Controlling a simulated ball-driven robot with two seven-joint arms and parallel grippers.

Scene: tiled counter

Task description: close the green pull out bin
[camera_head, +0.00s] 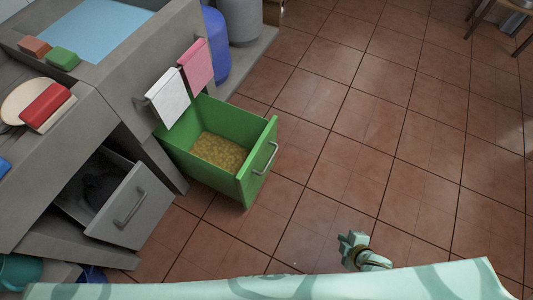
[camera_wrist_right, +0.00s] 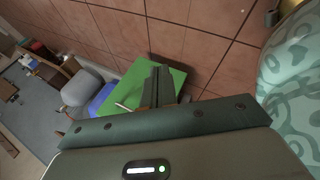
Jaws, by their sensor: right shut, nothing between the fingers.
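The green pull-out bin (camera_head: 242,186) is pulled well out of the grey counter in the head view, with yellowish contents inside. Its metal handle (camera_head: 265,158) is on the front panel, facing right. My right gripper (camera_head: 352,243) is in front of the bin, lower right of it over the floor, apart from it. In the right wrist view its fingers (camera_wrist_right: 161,80) are together with nothing between them, and the green bin (camera_wrist_right: 121,90) shows behind them. My left gripper is not in view.
A grey drawer (camera_head: 125,208) stands open left of the bin. White (camera_head: 168,100) and pink (camera_head: 197,66) towels hang above the bin. A blue container (camera_head: 215,48) stands behind. The tiled floor to the right is mostly clear.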

